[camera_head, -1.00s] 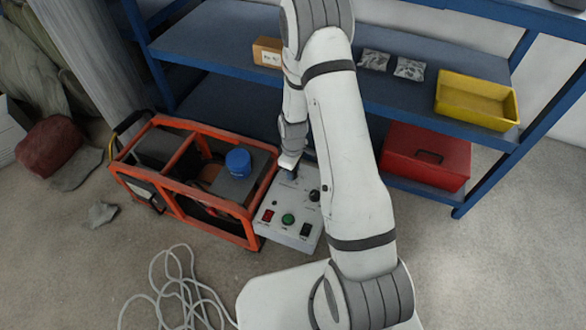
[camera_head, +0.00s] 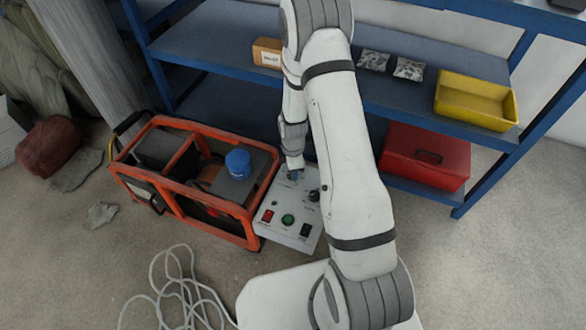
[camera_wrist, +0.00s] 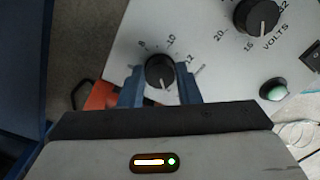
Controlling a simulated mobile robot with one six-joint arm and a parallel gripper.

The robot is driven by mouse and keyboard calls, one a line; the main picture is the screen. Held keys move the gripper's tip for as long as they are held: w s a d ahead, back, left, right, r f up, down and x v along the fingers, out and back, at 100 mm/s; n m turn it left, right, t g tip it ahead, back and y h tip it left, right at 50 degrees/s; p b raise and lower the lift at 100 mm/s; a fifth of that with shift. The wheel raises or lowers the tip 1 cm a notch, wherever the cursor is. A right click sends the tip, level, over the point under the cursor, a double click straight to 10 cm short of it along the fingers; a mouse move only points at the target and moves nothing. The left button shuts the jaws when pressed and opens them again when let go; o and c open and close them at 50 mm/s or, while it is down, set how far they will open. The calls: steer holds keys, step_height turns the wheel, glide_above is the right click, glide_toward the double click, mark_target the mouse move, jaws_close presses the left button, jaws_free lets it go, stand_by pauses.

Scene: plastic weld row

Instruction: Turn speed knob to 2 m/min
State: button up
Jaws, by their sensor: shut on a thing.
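The control panel (camera_head: 277,213) is a pale sloped box at the right end of the orange-framed machine. My gripper (camera_head: 293,175) is at its upper left part, where the arm hides some of the face. In the wrist view my blue fingers (camera_wrist: 160,88) are shut on a black round speed knob (camera_wrist: 160,70), one on each side. The numbers 8, 10 and 12 show around its far side; the lower dial numbers are hidden. A pale pointer mark on the knob faces down toward my gripper. A second black knob (camera_wrist: 257,16), marked VOLTS, is apart at upper right.
A green button (camera_wrist: 273,89) and a black switch (camera_wrist: 312,57) are beside the knobs. A red switch (camera_head: 267,215) is on the panel's left. Blue shelving (camera_head: 215,45) stands behind, with a red toolbox (camera_head: 425,160). Loose cable (camera_head: 178,290) lies on the floor.

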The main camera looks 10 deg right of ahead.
stand_by(0.5)
steer(key=o, duration=1)
steer(key=shift+c, duration=0.2)
step_height(320, 180, up, 8)
steer(key=shift+f+p, duration=0.1)
steer(key=shift+p, duration=1)
steer(key=s+r+m+p, duration=0.2)
steer(key=r+m+p, duration=0.15)
steer(key=r, duration=0.65)
steer(key=s+r+m+t+p, duration=0.15)
steer(key=r+p, duration=0.25)
steer(key=r, duration=0.6)
steer(key=s+r+m+p, duration=0.3)
steer(key=r+p, duration=0.1)
steer(key=r, duration=0.6)
steer(key=s+r+m+p, duration=0.4)
steer(key=s+r, duration=0.3)
steer(key=r, duration=0.4)
steer(key=s+r+m+t+p, duration=0.1)
steer(key=s+r+m+p, duration=0.4)
steer(key=s+r, duration=0.3)
step_height(320, 180, up, 3)
steer(key=shift+r+m+p, duration=0.1)
steer(key=shift+m+p, duration=0.2)
steer(key=shift+p, duration=0.45)
